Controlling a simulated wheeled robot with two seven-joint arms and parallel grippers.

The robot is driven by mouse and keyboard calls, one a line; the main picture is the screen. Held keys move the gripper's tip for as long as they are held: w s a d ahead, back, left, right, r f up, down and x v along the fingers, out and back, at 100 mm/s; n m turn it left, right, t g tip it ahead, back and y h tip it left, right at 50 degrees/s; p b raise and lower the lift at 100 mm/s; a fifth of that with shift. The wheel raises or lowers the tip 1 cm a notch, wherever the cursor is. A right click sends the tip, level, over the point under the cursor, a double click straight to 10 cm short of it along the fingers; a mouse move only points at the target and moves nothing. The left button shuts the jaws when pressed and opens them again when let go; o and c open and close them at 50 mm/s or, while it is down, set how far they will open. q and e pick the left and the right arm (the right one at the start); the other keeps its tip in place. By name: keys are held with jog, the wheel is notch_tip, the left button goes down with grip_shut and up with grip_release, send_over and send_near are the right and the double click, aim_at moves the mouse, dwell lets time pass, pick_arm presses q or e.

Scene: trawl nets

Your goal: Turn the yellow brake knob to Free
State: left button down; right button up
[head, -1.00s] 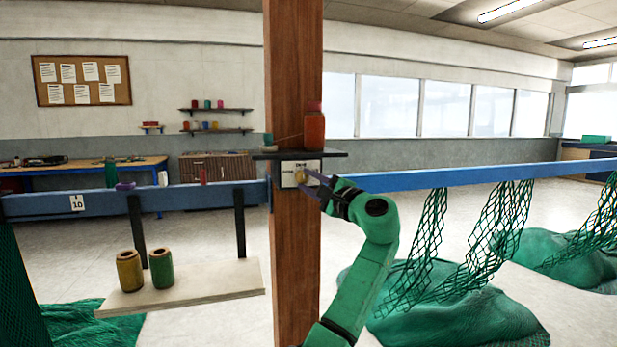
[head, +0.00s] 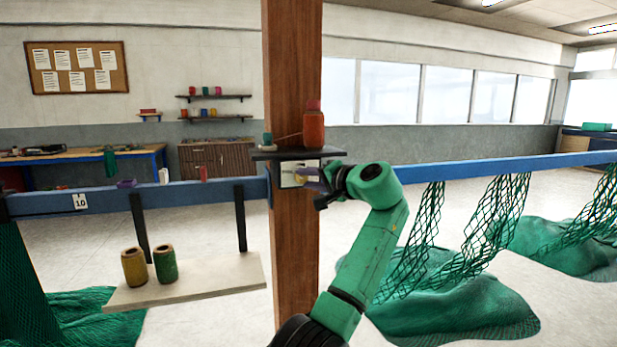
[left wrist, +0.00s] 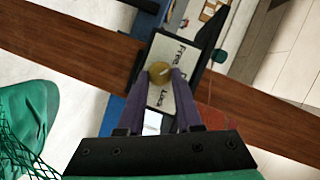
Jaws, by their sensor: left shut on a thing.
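The yellow brake knob (left wrist: 159,71) sits on a white label plate (left wrist: 170,95) on the wooden post. In the left wrist view the plate reads "Free" near one end and "Lock" near the other. My left gripper (left wrist: 160,76) has its purple fingers closed on the knob's two sides. In the head view the plate (head: 288,180) is partly covered by my left gripper (head: 307,175), which reaches in from the right. The knob (head: 301,175) is mostly hidden there. I cannot tell which word the knob points at. My right gripper is not in view.
A small dark shelf (head: 270,154) juts out just above the plate and bears a red spool (head: 313,128). The blue rail (head: 480,166) runs past the post, with green nets (head: 420,235) at right. A pale board (head: 215,282) at left holds two spools.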

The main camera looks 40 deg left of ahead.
pick_arm(q)
jog(key=shift+n, duration=0.4)
jog(key=c, duration=0.6)
grip_release()
jog(key=b+v, duration=0.3)
jog(key=v, duration=1.1)
jog(key=shift+s+d+r, duration=0.2)
jog(key=shift+s, duration=0.05)
